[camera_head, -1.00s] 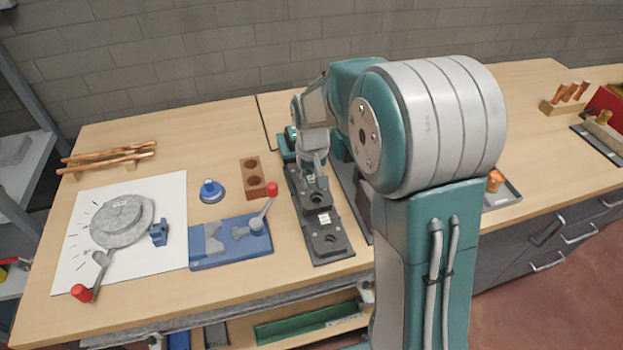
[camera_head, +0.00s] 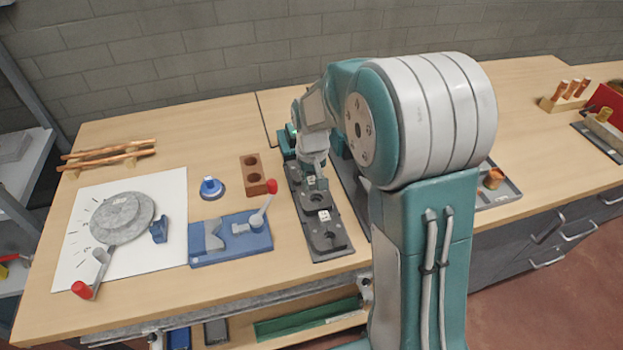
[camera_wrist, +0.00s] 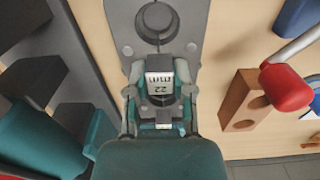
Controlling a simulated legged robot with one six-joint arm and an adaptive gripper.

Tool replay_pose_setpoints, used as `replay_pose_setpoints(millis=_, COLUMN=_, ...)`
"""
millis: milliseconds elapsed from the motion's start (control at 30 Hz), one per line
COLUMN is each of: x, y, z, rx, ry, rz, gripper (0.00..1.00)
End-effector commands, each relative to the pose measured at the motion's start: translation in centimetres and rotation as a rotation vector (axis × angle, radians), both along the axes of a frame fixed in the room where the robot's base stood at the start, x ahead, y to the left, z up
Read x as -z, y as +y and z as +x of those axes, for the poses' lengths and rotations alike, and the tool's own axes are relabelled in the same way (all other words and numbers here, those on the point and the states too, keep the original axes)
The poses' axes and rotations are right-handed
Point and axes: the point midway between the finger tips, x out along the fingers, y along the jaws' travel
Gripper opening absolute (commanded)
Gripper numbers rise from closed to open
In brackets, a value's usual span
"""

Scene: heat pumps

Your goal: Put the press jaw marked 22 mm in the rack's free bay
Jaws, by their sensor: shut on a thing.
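The press jaw marked 22 mm (camera_wrist: 159,82) is between my gripper's fingers in the wrist view, its white label upside down. My gripper (camera_wrist: 161,98) is shut on it. In the head view my gripper (camera_head: 314,169) points down over the far part of the dark rack (camera_head: 331,257). The rack also shows in the wrist view (camera_wrist: 118,14), with a round dark feature ahead of the held jaw.
Left of the rack are a blue fixture (camera_head: 230,238) with a red-knobbed lever, a brown two-hole block (camera_head: 251,176) and a blue round piece (camera_head: 211,188). A grey disc (camera_head: 122,217) lies on white paper. A grey tray (camera_head: 502,187) is at right. Bare bench lies behind.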

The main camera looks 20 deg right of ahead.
Motion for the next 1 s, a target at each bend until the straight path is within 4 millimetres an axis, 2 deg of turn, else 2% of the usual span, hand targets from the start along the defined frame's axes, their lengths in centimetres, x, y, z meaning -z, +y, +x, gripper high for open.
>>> replay_pose_setpoints(millis=700, x=0.87, y=0.0, z=0.02, rx=0.0, ry=-0.001, rz=0.0, gripper=0.0)
replay_pose_setpoints(millis=733, x=0.87, y=0.0, z=0.01, rx=0.0, ry=-0.001, rz=0.0, gripper=0.44)
replay_pose_setpoints(millis=800, x=0.87, y=0.0, z=0.02, rx=0.0, ry=-0.001, rz=0.0, gripper=0.71)
replay_pose_setpoints(millis=1000, x=0.89, y=0.0, z=0.01, rx=0.0, ry=0.0, rz=0.0, gripper=0.71)
